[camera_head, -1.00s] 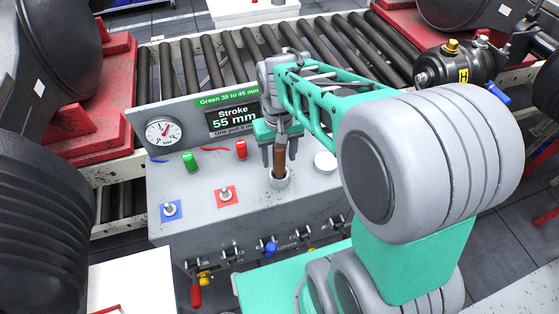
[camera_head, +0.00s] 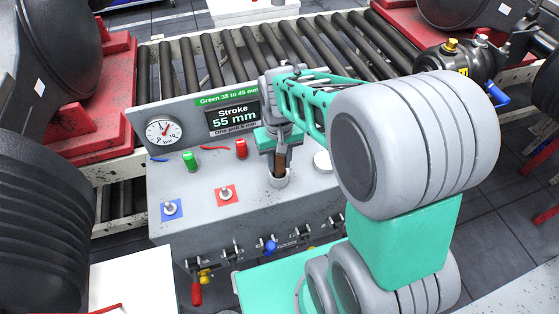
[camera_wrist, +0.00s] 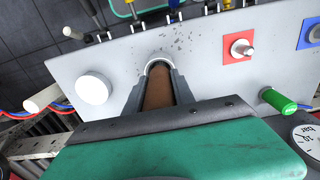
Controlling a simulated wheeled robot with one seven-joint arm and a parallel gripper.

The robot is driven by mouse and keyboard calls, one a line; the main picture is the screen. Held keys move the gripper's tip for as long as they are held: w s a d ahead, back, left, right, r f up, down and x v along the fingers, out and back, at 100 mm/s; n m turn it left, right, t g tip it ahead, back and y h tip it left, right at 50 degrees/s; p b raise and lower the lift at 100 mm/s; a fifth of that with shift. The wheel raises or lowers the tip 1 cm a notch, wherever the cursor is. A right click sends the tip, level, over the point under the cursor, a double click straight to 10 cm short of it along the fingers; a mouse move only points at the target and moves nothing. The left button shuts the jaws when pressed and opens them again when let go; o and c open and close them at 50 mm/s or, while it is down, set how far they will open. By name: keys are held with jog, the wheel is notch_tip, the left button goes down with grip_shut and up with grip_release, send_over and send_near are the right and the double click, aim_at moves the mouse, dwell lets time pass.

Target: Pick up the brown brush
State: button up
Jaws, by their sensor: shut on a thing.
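The brown brush (camera_head: 280,162) stands upright in a light grey round holder (camera_head: 279,180) on top of the grey control console. My gripper (camera_head: 280,158) is above the holder, pointing down, with its fingers shut on the brush. In the wrist view the brown brush (camera_wrist: 158,92) lies between the two grey fingers (camera_wrist: 158,90), and its far end goes into the holder (camera_wrist: 158,58). The lower end of the brush is hidden inside the holder.
The console (camera_head: 200,235) carries a pressure gauge (camera_head: 164,131), a stroke display reading 55 mm (camera_head: 233,119), a green knob (camera_head: 190,160), a red knob (camera_head: 241,148), two toggle switches and a white round button (camera_head: 322,161). A roller conveyor (camera_head: 210,65) runs behind.

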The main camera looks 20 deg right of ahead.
grip_shut()
notch_tip(320, 180, up, 10)
jog(key=shift+r+b, duration=0.1)
jog(key=shift+b, duration=0.2)
dwell(2.0)
